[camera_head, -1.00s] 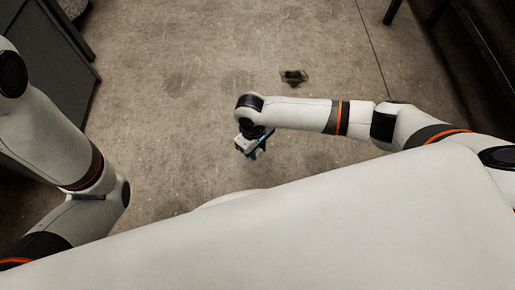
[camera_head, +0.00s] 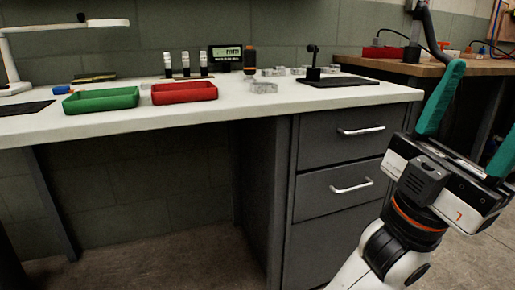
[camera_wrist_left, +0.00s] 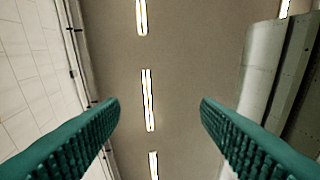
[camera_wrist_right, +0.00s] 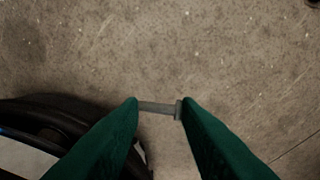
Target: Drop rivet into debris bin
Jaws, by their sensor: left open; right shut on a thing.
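The rivet (camera_wrist_right: 157,107) is a small grey pin with a wider head at its right end. My right gripper (camera_wrist_right: 160,105) is shut on it, the rivet lying across between the green fingertips, above the concrete floor. The right gripper is out of the head view. My left gripper (camera_head: 484,105) stands at the right of the head view, fingers upward, open and empty. The left wrist view (camera_wrist_left: 160,106) shows its spread fingers against the ceiling. A red tray (camera_head: 184,99) and a green tray (camera_head: 100,105) sit on the white bench; I cannot tell whether either is the debris bin.
The white bench (camera_head: 250,108) has grey drawers (camera_head: 340,190) below its right part. Small clear blocks (camera_head: 264,88), a dark pad (camera_head: 340,93) and a lamp (camera_head: 60,25) are on it. A wooden bench (camera_head: 410,66) stands at back right. Floor below the right gripper looks clear.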

